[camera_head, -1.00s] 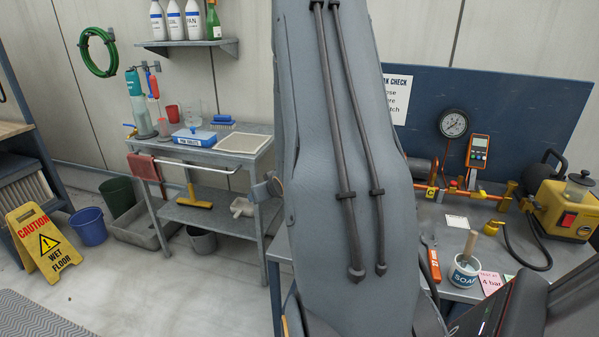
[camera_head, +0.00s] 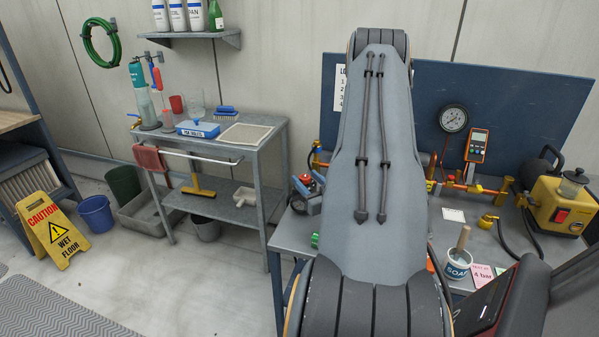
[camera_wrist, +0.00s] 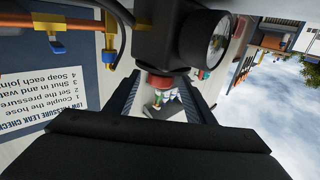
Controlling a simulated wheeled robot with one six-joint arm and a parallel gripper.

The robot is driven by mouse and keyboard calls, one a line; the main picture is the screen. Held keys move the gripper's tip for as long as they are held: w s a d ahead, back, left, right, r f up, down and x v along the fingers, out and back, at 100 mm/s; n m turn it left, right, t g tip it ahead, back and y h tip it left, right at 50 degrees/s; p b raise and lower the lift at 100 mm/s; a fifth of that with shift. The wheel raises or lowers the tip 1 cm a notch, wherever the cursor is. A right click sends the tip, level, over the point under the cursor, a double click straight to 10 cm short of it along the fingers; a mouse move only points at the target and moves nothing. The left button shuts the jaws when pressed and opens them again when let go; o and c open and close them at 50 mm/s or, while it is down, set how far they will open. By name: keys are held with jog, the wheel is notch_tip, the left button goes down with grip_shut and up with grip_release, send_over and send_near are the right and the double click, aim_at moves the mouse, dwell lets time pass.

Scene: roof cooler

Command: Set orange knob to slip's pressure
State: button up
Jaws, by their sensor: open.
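A pink slip (camera_head: 487,276) lies on the workbench beside the soap pot. It reads "4 bar"; its upper line is too small to read. In the wrist view a dark red-orange knob (camera_wrist: 160,81) shows under a black body with a round gauge (camera_wrist: 218,40). The gauge's face is seen edge-on and cannot be read. My gripper (camera_wrist: 161,95) is open, with its two dark fingers either side of the knob in the picture. I cannot tell whether they touch it. In the head view my arm hides this part of the bench.
A dial gauge (camera_head: 453,118) and an orange meter (camera_head: 477,143) stand above the brass pipework. A yellow pump (camera_head: 563,205) is at right. The soap pot (camera_head: 457,265) stands near the front. A wall notice (camera_wrist: 45,100) lists leak-check steps.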

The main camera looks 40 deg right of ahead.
aim_at(302, 175)
jog(key=shift+p+x, duration=0.7)
jog(key=shift+x, duration=2.1)
jog(key=c, duration=0.8)
jog(key=shift+a, duration=0.2)
jog(key=shift+c, duration=1.3)
jog(key=shift+d, duration=0.15)
